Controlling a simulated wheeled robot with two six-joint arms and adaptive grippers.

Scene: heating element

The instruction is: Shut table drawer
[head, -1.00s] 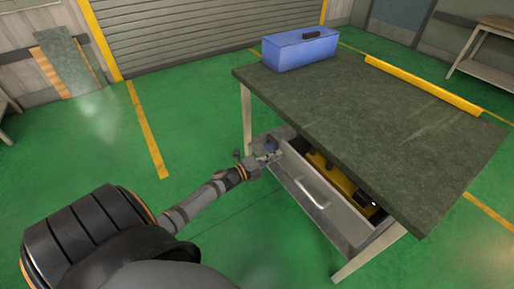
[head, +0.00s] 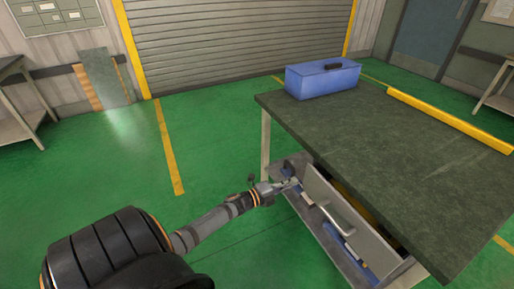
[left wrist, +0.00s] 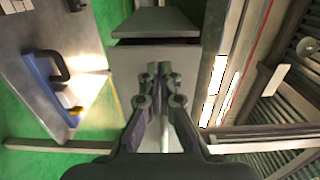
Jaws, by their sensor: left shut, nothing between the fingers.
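The table (head: 400,150) has a dark green-grey top and a grey drawer (head: 350,223) with a pale bar handle (head: 337,217) below its edge. The drawer stands partly open, and a narrow gap behind its front shows something yellow inside. My left gripper (head: 293,184) is shut and empty at the left end of the drawer front. In the left wrist view my closed fingers (left wrist: 160,72) point at a grey panel, likely the drawer; I cannot tell whether they touch it. My right gripper is out of view.
A lower shelf (head: 300,208) under the drawer holds blue-handled tools (head: 340,240). Green floor (head: 110,175) is clear to the left of the table.

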